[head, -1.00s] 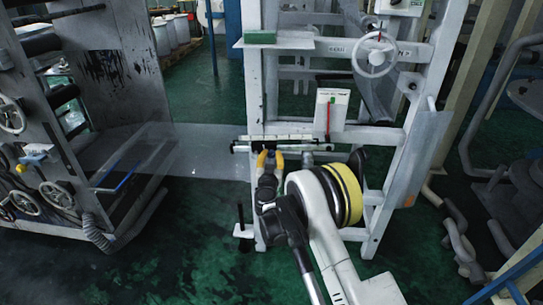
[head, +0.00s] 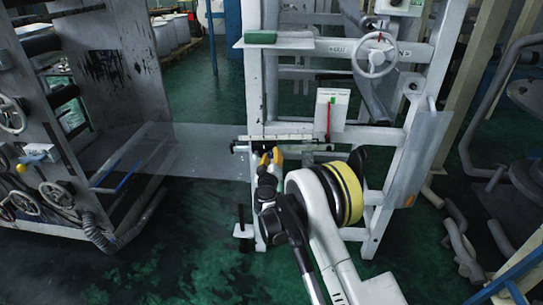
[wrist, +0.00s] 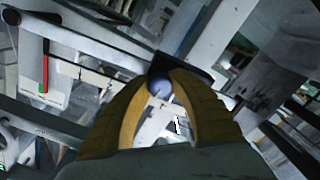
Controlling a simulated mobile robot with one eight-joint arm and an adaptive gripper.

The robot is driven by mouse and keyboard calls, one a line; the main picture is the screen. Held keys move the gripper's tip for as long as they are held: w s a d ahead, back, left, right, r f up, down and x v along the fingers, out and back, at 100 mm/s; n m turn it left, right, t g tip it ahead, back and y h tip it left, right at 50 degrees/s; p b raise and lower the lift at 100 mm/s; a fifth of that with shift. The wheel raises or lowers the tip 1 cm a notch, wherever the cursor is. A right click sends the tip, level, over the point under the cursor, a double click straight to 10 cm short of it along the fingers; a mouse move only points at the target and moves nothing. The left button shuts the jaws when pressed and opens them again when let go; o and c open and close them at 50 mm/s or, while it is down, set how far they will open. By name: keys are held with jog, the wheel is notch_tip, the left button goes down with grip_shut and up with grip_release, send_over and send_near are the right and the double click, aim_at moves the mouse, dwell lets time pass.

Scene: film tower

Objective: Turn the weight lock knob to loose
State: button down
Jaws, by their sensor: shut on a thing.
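The weight lock knob (wrist: 160,87) looks like a small round blue-grey knob under a dark block (wrist: 186,66) in the wrist view. My gripper (wrist: 159,83) has its two yellow fingers shut on the knob, one on each side. In the head view my gripper (head: 271,157) is at the left part of the white scale bar (head: 300,138), just below it. The knob is hidden there by the fingers. I cannot tell from these frames whether the knob stands at loose or tight.
A white frame (head: 395,180) stands around the bar. A white plate with a red and green marker (head: 332,108) is above it, and a handwheel (head: 374,55) higher up. Green floor (head: 185,235) is open at left.

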jog(key=n, duration=0.4)
jog(key=shift+n, duration=2.5)
jog(key=c, duration=1.4)
grip_release()
jog(key=s, duration=1.2)
jog(key=shift+a+r, duration=0.2)
jog(key=shift+a, duration=0.05)
